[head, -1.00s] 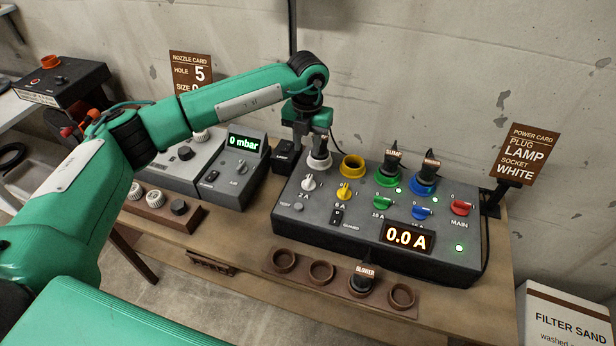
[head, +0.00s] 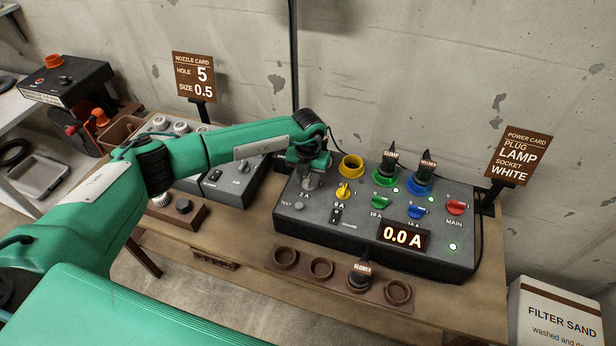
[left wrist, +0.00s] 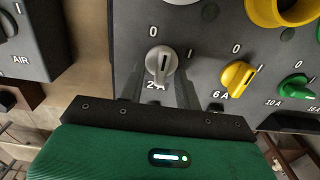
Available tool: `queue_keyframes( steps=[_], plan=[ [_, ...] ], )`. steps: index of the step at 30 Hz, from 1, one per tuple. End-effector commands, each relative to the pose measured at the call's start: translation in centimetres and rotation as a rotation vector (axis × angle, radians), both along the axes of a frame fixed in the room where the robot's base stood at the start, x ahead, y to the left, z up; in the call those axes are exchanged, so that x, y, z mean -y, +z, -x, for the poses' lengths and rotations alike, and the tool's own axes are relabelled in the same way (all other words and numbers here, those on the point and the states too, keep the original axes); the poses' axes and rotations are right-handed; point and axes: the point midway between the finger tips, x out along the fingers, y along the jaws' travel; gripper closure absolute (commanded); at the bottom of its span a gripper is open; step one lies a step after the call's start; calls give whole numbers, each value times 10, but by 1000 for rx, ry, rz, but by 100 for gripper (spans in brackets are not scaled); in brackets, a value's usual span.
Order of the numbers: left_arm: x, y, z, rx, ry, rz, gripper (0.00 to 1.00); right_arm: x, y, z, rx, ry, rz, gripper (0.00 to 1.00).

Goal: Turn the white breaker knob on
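The white breaker knob (left wrist: 160,62) shows in the left wrist view, above the "2 A" label, with a 0 mark at its upper left. My left gripper (left wrist: 162,78) is over it, one finger on each side of the knob. The fingers are apart, and I cannot tell whether they touch it. In the head view my left gripper (head: 308,184) points down at the left part of the power box (head: 340,238) and hides the white knob. The white socket (left wrist: 182,1) just shows at the top edge of the left wrist view. My right gripper is not in view.
The yellow knob (head: 344,190) stands close to the right of my gripper, with green, blue and red knobs beyond. The display (head: 403,236) reads 0.0 A. Plugs stand in the green and blue sockets. A holder (head: 340,281) with the blower plug lies in front.

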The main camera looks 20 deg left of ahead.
Motion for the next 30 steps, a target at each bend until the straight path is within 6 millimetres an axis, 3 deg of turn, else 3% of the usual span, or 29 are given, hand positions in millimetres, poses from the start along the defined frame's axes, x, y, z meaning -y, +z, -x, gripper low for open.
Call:
queue_keyframes(
  steps=[2,7,8,20,30],
  plan=[
    [0,0,0,0,0,0,66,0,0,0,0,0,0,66],
    [0,0,0,0,0,0,98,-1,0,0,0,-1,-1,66],
    [0,0,0,0,0,0,100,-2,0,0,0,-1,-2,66],
    [0,-2,0,0,-50,1,100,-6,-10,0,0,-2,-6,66],
    [-2,-5,-1,2,-289,0,100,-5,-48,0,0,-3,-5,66]
  ],
)
